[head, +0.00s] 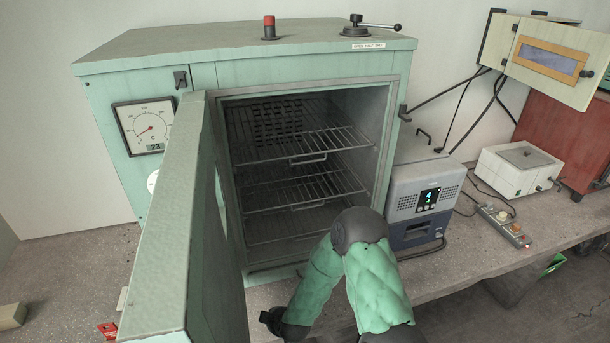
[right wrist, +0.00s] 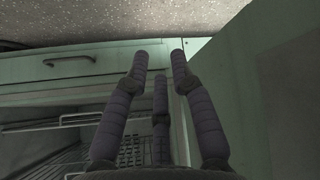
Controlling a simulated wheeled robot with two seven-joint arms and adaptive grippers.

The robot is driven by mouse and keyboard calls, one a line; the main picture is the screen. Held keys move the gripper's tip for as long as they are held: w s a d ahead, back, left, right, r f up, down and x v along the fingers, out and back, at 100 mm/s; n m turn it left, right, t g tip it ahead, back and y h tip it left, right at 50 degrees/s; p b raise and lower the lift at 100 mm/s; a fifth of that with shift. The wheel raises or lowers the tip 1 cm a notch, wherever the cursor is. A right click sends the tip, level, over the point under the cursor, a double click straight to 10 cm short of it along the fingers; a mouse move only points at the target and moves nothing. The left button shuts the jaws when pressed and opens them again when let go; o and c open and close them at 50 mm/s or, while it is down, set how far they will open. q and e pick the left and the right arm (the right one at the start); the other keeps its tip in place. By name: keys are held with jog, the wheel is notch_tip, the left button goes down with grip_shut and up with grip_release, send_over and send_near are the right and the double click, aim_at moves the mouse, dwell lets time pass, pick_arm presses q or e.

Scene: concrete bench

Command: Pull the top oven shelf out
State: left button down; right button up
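The green oven (head: 250,45) stands open with three wire levels inside. The top shelf (head: 300,146) is a wire rack pushed in, with a small wire handle (head: 308,161) at its front edge. My right arm bends down in front of the oven, low and left of the small grey unit; its fingers cannot be made out in the head view. In the right wrist view my right gripper (right wrist: 160,58) has three fingers spread apart with nothing between them. A wire rack (right wrist: 45,160) and a handle (right wrist: 78,119) show there; which shelf is unclear. My left gripper is not in view.
The thick open oven door (head: 165,240) juts forward on the left, and also fills the right wrist view's right side (right wrist: 265,90). A grey unit (head: 420,195) stands right of the oven. A white box (head: 520,170) and a power strip (head: 503,224) lie farther right.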

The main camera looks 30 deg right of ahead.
jog(key=w+d+r+n+t+h+p, duration=0.2)
jog(key=w+d+r+h+p, duration=0.3)
jog(key=r, duration=0.8)
jog(key=w+d+r+n+t+h+p, duration=0.1)
jog(key=w+d+r+n+t+p, duration=0.2)
jog(key=d+r, duration=0.75)
jog(key=w+d+r+n+h+p, duration=0.2)
jog(key=w+r+h+p, duration=0.25)
jog(key=r, duration=1.25)
jog(key=p+x, duration=0.1)
jog(key=x, duration=1)
jog(key=shift+w+a+f+y, duration=0.15)
jog(key=shift+w+a+y, duration=0.15)
jog(key=shift+w+y, duration=0.15)
grip_shut()
